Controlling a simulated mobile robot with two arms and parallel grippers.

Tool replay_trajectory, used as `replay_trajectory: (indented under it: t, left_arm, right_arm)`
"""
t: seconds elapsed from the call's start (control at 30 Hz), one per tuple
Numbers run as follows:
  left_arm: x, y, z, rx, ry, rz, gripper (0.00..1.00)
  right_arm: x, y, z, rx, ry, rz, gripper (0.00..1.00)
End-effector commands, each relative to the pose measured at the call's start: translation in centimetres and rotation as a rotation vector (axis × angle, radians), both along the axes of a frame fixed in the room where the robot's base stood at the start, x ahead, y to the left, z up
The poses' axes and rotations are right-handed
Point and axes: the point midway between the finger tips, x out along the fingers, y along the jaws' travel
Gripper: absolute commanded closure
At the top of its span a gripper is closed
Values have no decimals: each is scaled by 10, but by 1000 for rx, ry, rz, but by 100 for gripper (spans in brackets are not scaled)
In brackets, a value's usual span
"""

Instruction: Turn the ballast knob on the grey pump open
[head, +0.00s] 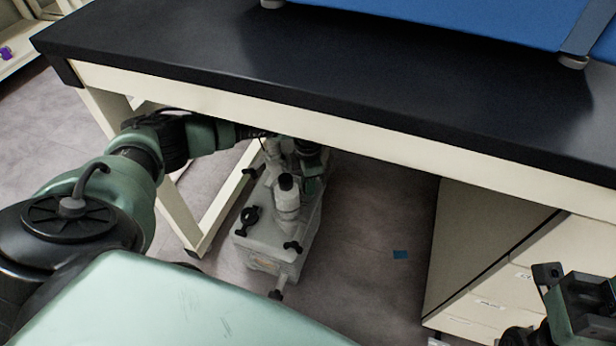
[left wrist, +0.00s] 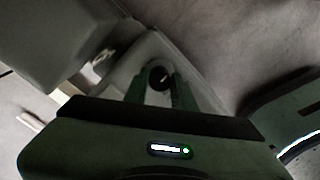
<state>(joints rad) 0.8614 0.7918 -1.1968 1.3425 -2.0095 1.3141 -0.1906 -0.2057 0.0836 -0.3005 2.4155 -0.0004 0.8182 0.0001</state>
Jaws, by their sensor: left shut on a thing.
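The grey pump (head: 262,245) stands on the floor under the bench in the head view, with black handles and fittings on top. My left arm reaches in under the bench edge, and my left gripper (head: 312,180) is at the pump's far end, partly hidden. In the left wrist view, the ballast knob (left wrist: 160,76) is a small round black knob with a pale line mark. The two green fingers of my left gripper (left wrist: 158,88) are on either side of it, shut on it. My right gripper (head: 572,300) is at the lower right, away from the pump; its jaws are unclear.
The black bench top (head: 300,75) hangs over the pump, with a pale front rail and a bench leg left of the pump. A blue machine (head: 470,18) stands on the bench. Pale drawers (head: 490,260) stand at the right. Floor between pump and drawers is mostly clear.

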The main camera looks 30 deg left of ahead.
Motion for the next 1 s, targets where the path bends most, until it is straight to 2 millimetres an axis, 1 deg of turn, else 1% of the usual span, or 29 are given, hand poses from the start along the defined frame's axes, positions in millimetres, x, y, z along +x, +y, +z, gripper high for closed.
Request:
replay_trajectory:
  t: [0.23, 0.67, 0.7, 0.73, 0.77, 1.0]
  left_arm:
    - [0, 0, 0, 1, -1, -49, 100]
    - [0, 0, 0, 1, -1, -55, 100]
    - [0, 0, 0, 1, -1, -55, 63]
    - [0, 0, 0, 1, -1, -55, 55]
    - [0, 0, 0, 1, -1, -55, 52]
    - [0, 0, 0, 0, 0, -54, 52]
  right_arm:
    - [-1, 0, -2, -1, 5, 1, 64]
    - [0, 1, -3, -7, 8, 2, 64]
    - [0, 1, -3, -7, 9, 1, 64]
    - [0, 1, -3, -7, 9, 1, 64]
    - [0, 1, -3, -7, 9, 1, 64]
    - [1, 1, -3, -5, 10, 1, 64]
